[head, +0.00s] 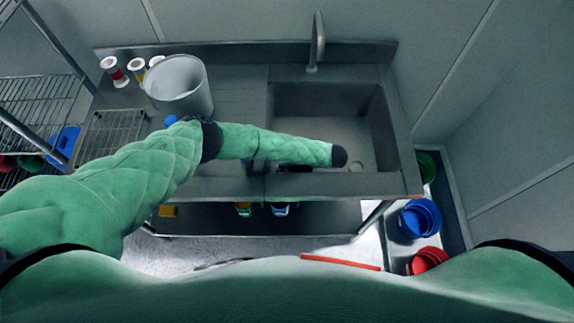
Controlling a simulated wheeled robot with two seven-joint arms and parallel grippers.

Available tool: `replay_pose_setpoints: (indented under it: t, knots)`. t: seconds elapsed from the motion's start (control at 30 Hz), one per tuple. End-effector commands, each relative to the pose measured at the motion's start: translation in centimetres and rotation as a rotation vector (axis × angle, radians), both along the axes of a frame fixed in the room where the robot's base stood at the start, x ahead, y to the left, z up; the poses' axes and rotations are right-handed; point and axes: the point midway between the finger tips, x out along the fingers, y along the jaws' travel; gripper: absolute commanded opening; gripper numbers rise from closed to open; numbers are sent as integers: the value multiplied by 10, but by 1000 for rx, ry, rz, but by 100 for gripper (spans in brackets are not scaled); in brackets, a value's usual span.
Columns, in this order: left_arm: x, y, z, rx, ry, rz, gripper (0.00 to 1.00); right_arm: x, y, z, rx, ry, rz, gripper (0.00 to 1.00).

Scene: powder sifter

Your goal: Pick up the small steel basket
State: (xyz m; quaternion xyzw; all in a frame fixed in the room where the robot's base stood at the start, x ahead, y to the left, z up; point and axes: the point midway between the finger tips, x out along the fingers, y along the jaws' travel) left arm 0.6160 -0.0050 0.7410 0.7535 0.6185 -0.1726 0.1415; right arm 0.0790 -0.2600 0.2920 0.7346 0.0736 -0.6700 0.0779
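No small steel basket can be made out for certain. A wire-grid steel piece (110,138) lies on the left of the steel counter, and a round grey metal-looking pail (181,86) stands behind it. My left arm reaches in from the left, across the counter and over the front of the sink basin, ending in a dark cap.
The sink (330,105) with its tall tap (317,42) is on the right of the counter. Red and yellow spools (114,71) stand at the back left. A wire shelf (40,100) stands left.

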Motion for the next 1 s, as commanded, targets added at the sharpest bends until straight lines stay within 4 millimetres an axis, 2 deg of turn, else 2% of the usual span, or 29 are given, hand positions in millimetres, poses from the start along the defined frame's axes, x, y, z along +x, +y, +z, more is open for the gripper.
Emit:
replay_pose_setpoints:
  t: [0.47, 0.73, 1.0]
  knots:
    - [2, -2, 7, -2, -2, -3, 0, 0, -3, -2, -2, 1, 1, 36]
    - [3, 0, 31, 1, -3, -4, 0, 0, -1, -8, -1, 1, 1, 36]
    - [2, -1, 72, -1, -3, -4, 0, 0, 2, -13, 2, 0, 0, 36]
